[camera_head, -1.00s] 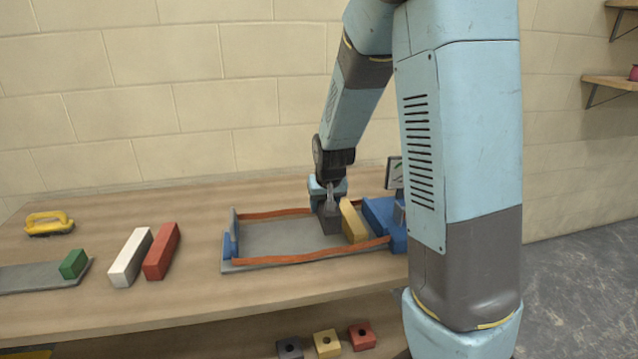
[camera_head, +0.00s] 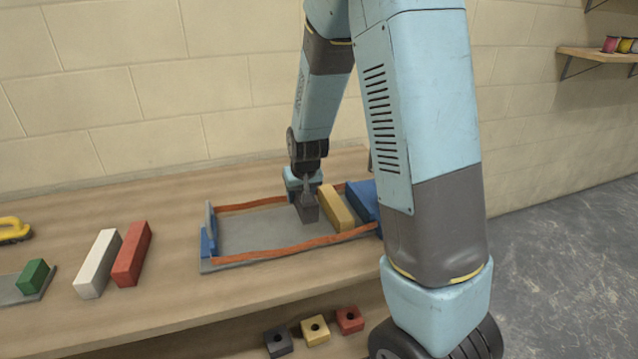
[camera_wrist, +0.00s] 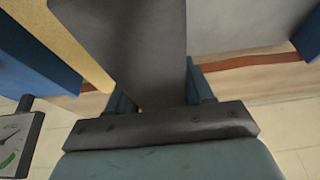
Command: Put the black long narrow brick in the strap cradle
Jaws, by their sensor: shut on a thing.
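The black brick (camera_head: 309,214) is held in my gripper (camera_head: 303,184), which is shut on it. It is inside the outline of the strap cradle (camera_head: 250,231), a grey tray with orange straps along its sides and blue ends. A yellow brick (camera_head: 335,208) lies in the cradle just right of the black brick, beside the blue right end. In the wrist view the black brick (camera_wrist: 140,45) extends from my gripper (camera_wrist: 160,105), with the yellow brick (camera_wrist: 60,40) close on its left. I cannot tell whether the black brick touches the tray floor.
White (camera_head: 98,264) and red (camera_head: 131,254) bricks lie left of the cradle. A green block (camera_head: 33,276) and a yellow-handled tool (camera_head: 14,230) are farther left. Small holed blocks (camera_head: 315,330) sit on a lower shelf. A gauge (camera_wrist: 18,140) shows in the wrist view. The cradle's left part is empty.

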